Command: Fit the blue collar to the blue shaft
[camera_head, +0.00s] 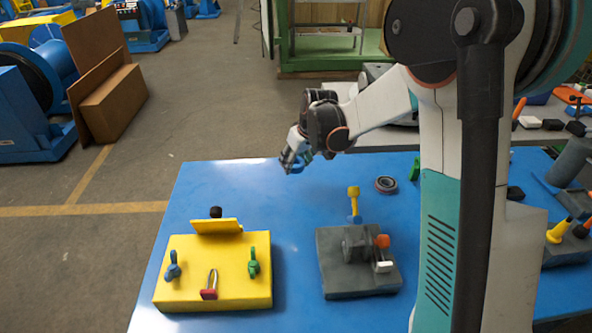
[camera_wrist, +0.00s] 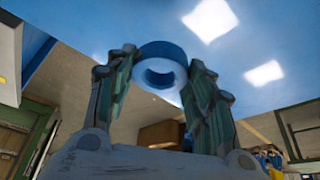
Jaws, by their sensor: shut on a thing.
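My gripper (camera_head: 292,160) is raised over the far left edge of the blue table. In the wrist view my gripper (camera_wrist: 163,62) has its two fingers on either side of a blue collar (camera_wrist: 165,48), a thick ring with an open round hole. The collar is held at the fingertips. It shows only as a small blue patch in the head view. I cannot tell for certain which part is the blue shaft.
A yellow block (camera_head: 215,293) with a blue clip, a green clip and a padlock sits front left on the blue table (camera_head: 200,205). The grey block (camera_head: 355,282) carries orange and white parts. A dark ring (camera_head: 386,184) lies behind it.

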